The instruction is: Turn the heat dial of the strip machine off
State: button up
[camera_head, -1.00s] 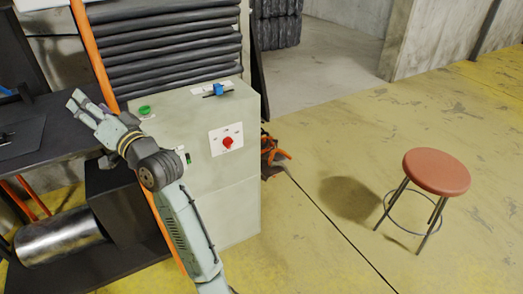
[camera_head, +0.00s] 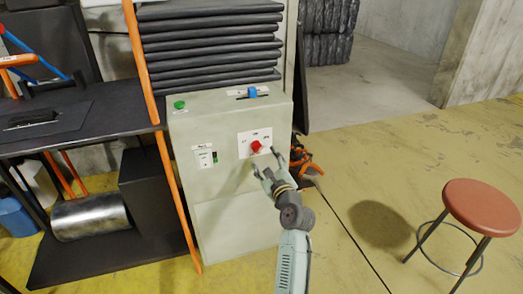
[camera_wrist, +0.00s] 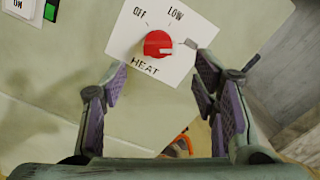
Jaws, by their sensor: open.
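The heat dial is a red round knob (camera_head: 256,147) on a white label plate (camera_head: 245,140) on the front of the pale green strip machine (camera_head: 235,215). In the wrist view the dial (camera_wrist: 158,44) has OFF printed at upper left, LOW at upper right and HEAT below. Its white mark lies on the right side of the knob, away from OFF. My gripper (camera_head: 268,162) is open and empty in front of the machine, just below and right of the dial. In the wrist view its fingers (camera_wrist: 160,78) stand either side below the dial, apparently not touching it.
A green button (camera_head: 180,105) and a blue-handled slider (camera_head: 253,92) are on the machine's top. A lit switch (camera_head: 214,157) is left of the dial. An orange post (camera_head: 172,190) stands at its left; a red stool (camera_head: 485,208) stands at right on open floor.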

aim_at(257, 147)
jog(key=x, duration=0.6)
jog(key=shift+w, duration=0.3)
jog(key=c, duration=1.2)
jog(key=shift+o, duration=0.2)
